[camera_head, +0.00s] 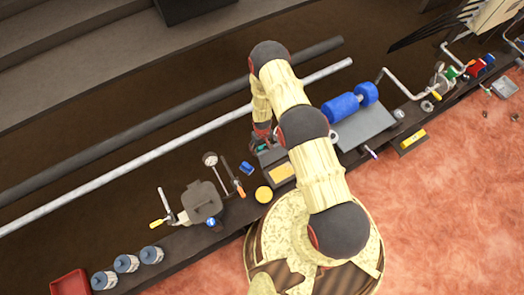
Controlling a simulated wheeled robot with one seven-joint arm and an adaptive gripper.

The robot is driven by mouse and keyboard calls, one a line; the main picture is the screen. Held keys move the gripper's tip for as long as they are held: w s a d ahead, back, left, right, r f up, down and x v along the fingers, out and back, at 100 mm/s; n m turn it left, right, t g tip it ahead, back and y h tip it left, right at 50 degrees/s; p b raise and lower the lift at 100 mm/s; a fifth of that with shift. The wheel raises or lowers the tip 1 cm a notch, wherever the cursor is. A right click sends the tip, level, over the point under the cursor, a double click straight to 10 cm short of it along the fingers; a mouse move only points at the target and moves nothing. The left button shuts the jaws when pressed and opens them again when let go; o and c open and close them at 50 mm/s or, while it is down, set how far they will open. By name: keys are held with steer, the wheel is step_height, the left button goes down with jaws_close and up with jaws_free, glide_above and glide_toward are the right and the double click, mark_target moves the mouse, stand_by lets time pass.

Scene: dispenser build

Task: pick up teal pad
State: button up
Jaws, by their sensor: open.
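A small teal patch, likely the teal pad (259,148), shows at the back edge of a dark tray (270,157) near the middle of the bench. My gripper (262,138) points down right at it. The gripper is open. My gripper partly hides the teal patch, and the view is too small to tell whether the fingers touch it or stand around it.
A yellow block (282,172) is at the tray. A small blue block (246,168) and a yellow disc (263,194) lie left of it. A grey plate with a blue roller (341,107) stands right. A dial gauge (210,159) and dark box (202,201) stand left.

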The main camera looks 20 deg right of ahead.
mark_target(262, 147)
steer(key=shift+f, duration=0.4)
steer(key=shift+w, duration=0.1)
steer(key=shift+c, duration=0.6)
steer(key=c, duration=1.1)
steer(key=shift+c, duration=0.7)
step_height(262, 147, up, 18)
steer(key=p, duration=0.5)
